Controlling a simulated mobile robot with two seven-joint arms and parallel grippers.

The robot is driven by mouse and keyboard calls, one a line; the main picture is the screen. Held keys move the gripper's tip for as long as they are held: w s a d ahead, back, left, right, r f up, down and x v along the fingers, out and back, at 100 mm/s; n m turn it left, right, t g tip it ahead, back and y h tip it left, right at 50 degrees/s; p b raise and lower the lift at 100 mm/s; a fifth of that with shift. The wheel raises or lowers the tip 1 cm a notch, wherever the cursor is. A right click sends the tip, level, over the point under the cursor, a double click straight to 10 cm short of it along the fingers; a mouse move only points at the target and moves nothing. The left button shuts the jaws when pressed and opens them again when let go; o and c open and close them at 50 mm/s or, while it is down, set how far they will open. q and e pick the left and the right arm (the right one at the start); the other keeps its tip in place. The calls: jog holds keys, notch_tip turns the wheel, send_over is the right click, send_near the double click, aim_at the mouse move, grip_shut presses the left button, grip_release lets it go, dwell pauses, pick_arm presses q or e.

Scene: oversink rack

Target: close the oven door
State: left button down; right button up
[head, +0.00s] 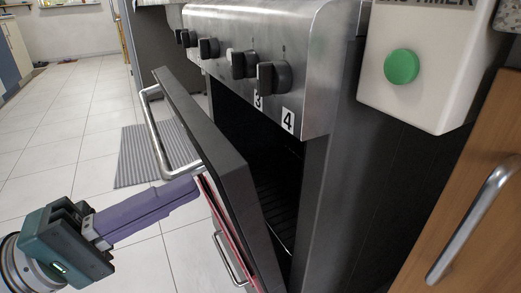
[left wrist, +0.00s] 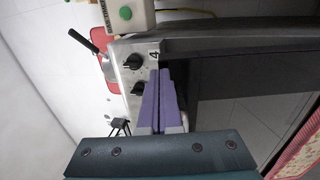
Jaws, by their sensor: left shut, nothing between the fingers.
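The oven door (head: 226,165) is dark with a metal edge and stands partly open, its top leaning out from the steel oven front (head: 262,40). Its silver bar handle (head: 157,135) is on the outer face. My left gripper (head: 193,187) has purple fingers, shut and empty, with the tips at the outer side of the door, close below the near end of the handle. I cannot tell whether they touch. In the left wrist view the closed fingers (left wrist: 160,75) point toward the knob panel (left wrist: 131,70). My right gripper is not in view.
Black knobs (head: 244,64) line the panel above the dark oven opening (head: 270,150). A white timer box with a green button (head: 402,67) hangs at upper right. A wooden cabinet with a handle (head: 474,220) is at right. A grey striped mat (head: 140,155) lies on the tiled floor.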

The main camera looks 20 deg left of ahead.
pick_arm(q)
jog(key=shift+x, duration=0.75)
